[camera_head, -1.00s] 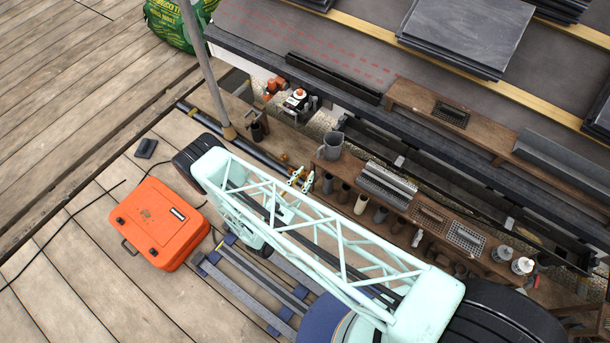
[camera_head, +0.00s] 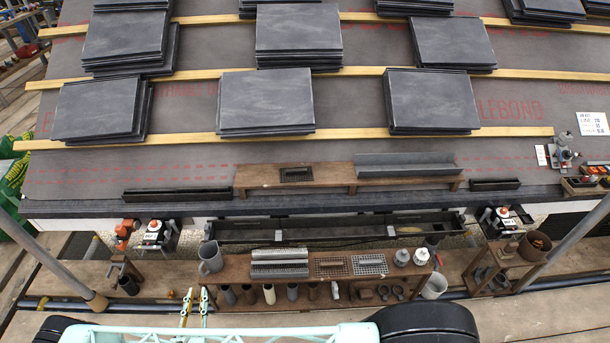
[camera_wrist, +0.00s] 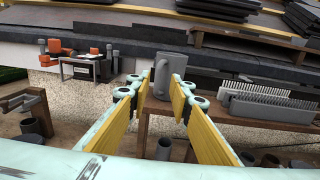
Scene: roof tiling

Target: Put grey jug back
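The grey jug (camera_head: 210,259) stands upright on the left end of the brown wooden bench (camera_head: 234,272). In the wrist view the jug (camera_wrist: 169,72) appears between and beyond my gripper's tips, with its handle on the left side. My gripper (camera_head: 194,298) is in front of the bench's left end, pointing toward the jug. In the wrist view its two yellow-lined fingers (camera_wrist: 158,88) are spread apart with nothing between them. The fingertips overlap the jug's edges in that view; I cannot tell whether they touch it.
Several cups hang along the bench front. A dark gutter (camera_head: 340,233) runs behind. A slanted pole (camera_head: 55,262) stands at left. Stacked slates (camera_head: 266,100) lie on the roof.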

